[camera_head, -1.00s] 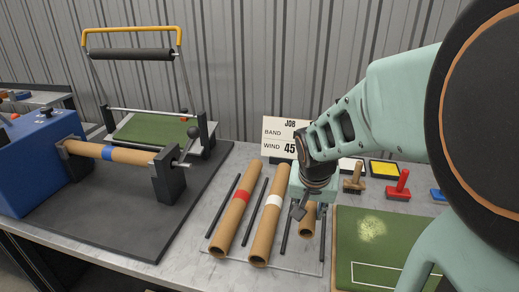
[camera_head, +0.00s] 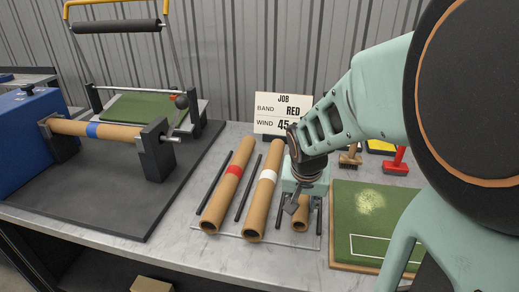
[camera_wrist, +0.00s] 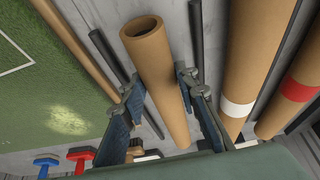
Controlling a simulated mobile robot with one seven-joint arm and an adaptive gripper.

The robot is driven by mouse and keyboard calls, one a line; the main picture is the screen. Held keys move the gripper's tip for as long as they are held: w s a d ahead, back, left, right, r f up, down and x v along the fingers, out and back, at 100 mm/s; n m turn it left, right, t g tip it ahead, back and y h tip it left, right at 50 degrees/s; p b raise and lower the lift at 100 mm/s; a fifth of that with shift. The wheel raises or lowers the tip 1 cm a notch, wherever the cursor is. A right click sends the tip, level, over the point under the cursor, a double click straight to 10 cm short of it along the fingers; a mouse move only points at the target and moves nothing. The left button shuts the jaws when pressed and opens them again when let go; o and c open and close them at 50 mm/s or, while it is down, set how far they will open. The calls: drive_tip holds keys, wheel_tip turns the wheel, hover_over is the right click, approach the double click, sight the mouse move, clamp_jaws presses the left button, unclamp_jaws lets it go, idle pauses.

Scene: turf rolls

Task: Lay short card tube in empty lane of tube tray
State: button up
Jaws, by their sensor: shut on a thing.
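The short plain brown card tube (camera_head: 299,226) is between the fingers of my gripper (camera_head: 294,199), over the rightmost lane of the tube tray (camera_head: 240,237). My gripper is shut on it. In the wrist view the tube (camera_wrist: 152,52) points its open end away from my gripper (camera_wrist: 160,98), with a dark divider rod (camera_wrist: 107,50) beside it. The tray's other lanes hold a red-banded tube (camera_head: 232,172) and a white-banded tube (camera_head: 262,195). My gripper hides the short tube's far end. I cannot tell whether the tube touches the tray floor.
A green turf mat (camera_head: 372,225) lies close right of the tray. The job card (camera_head: 283,113) stands behind the tray, reading BAND RED, WIND 45. A winding machine with a blue-banded tube (camera_head: 95,130) is at left. A red-handled stamp (camera_head: 398,160) stands behind the mat.

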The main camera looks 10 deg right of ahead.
drive_tip(key=o, duration=1.3)
drive_tip(key=shift+r, duration=0.1)
